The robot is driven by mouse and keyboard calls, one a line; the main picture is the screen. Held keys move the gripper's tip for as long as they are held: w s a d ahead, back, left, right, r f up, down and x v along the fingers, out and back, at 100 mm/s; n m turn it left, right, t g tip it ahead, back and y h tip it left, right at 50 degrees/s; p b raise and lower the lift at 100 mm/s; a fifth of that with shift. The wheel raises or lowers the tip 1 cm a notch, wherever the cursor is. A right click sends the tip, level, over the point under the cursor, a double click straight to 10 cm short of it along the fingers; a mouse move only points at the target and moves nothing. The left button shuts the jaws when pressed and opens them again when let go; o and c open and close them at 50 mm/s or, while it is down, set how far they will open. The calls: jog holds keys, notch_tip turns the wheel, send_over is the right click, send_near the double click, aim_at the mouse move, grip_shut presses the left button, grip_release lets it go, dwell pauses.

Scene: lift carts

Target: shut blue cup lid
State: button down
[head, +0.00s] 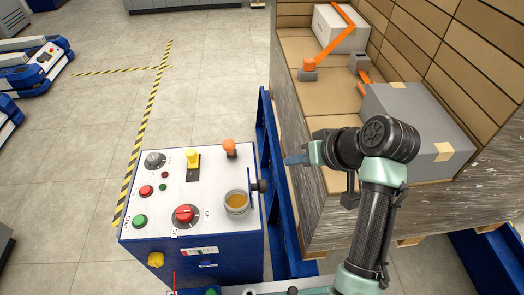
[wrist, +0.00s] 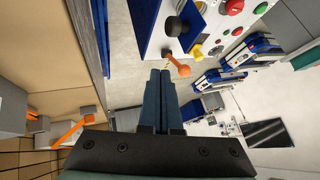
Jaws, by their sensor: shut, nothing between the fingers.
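A round cup (head: 236,211) with a pale rim and amber contents sits at the right edge of the control panel in the head view. A dark blue lid (head: 251,181) stands upright, edge-on, at the cup's right side, so the cup is open. The lid's black knob (head: 260,186) points right, away from the cup; the knob (wrist: 173,27) also shows in the wrist view. My gripper (head: 287,159) is shut and empty, to the right of and beyond the lid, apart from it. Its closed fingers (wrist: 160,73) show in the wrist view.
The panel (head: 205,222) carries an orange-headed lever (head: 229,146), a yellow lever (head: 192,160), a red rotary switch (head: 185,215) and several buttons. A blue frame (head: 268,150) and a pallet of boxes (head: 330,122) stand close on the right.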

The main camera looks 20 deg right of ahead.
jog(key=s+r+g+y+p, duration=0.1)
jog(key=s+p, duration=0.1)
jog(key=s, duration=0.1)
jog(key=p, duration=0.2)
send_near(252, 186)
notch_tip(252, 186, down, 3)
jog(key=w+d, duration=0.2)
jog(key=d, duration=0.1)
jog(key=a, duration=0.2)
jog(key=a+p, duration=0.1)
jog(key=shift+w+a+f+g, duration=0.3)
jog(key=shift+w+f+g, duration=0.1)
jog(key=shift+w+a+f, duration=0.1)
jog(key=shift+a+f, duration=0.05)
jog(key=shift+a, duration=0.3)
jog(key=shift+a+p, duration=0.1)
jog(key=shift+p, duration=0.25)
